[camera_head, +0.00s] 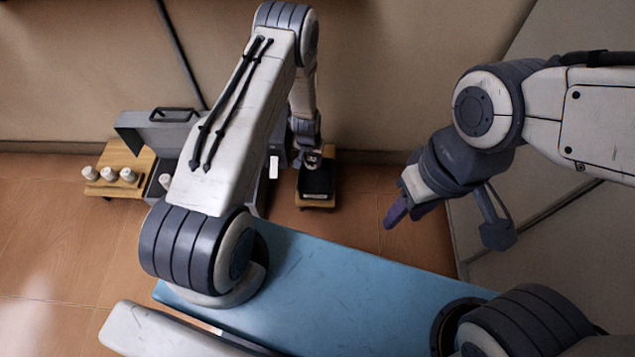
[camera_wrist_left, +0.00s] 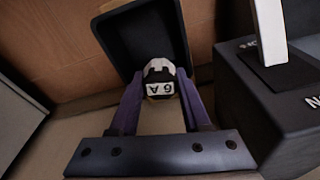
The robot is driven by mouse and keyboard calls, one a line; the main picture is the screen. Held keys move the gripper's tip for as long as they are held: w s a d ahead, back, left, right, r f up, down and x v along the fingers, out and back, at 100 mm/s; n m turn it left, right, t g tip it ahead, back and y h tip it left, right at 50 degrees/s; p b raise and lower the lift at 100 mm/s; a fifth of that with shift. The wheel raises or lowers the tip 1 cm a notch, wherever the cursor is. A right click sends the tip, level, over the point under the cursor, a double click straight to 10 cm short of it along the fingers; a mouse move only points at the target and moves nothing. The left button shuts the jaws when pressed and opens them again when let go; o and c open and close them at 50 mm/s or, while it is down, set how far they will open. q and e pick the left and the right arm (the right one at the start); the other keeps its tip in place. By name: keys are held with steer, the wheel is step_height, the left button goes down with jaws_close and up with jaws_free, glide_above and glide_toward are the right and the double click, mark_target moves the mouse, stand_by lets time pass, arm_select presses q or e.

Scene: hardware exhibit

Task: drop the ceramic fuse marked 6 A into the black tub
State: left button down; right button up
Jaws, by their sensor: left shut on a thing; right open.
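The ceramic fuse (camera_wrist_left: 160,80) is white with a dark band and a label reading 6 A. My left gripper (camera_wrist_left: 160,100) is shut on it, with a purple finger on either side. The black tub (camera_wrist_left: 140,38) is open and lies just beyond the fuse in the left wrist view. In the head view the tub (camera_head: 318,183) stands on a small wooden stand, and my left gripper (camera_head: 312,160) is over its far part. The fuse is hard to make out there. My right gripper (camera_head: 397,212) is open and empty, well right of the tub.
Three white cylinders (camera_head: 108,174) stand on a wooden stand (camera_head: 140,165) at the left. A grey case (camera_head: 155,135) with a raised lid is beside them. A dark box (camera_wrist_left: 265,100) with a white lever (camera_wrist_left: 270,30) stands close right of the gripper in the wrist view.

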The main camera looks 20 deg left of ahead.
arm_select(q)
steer(key=shift+f+b, duration=2)
steer(key=shift+f, duration=0.35)
arm_select(e)
step_height(320, 180, down, 5)
steer(key=shift+r, duration=0.15)
arm_select(q)
steer(key=shift+c, duration=1.4)
jaws_free()
steer(key=r+p, duration=0.1)
steer(key=r, duration=0.2)
steer(key=s+r+p, duration=0.1)
steer(key=r+p, duration=0.1)
steer(key=r, duration=0.2)
steer(key=r+p, duration=0.2)
steer(key=r, duration=0.1)
steer(key=shift+s+r, duration=0.25)
arm_select(e)
step_height(320, 180, up, 5)
steer(key=shift+f, duration=0.1)
arm_select(q)
steer(key=shift+d, duration=0.1)
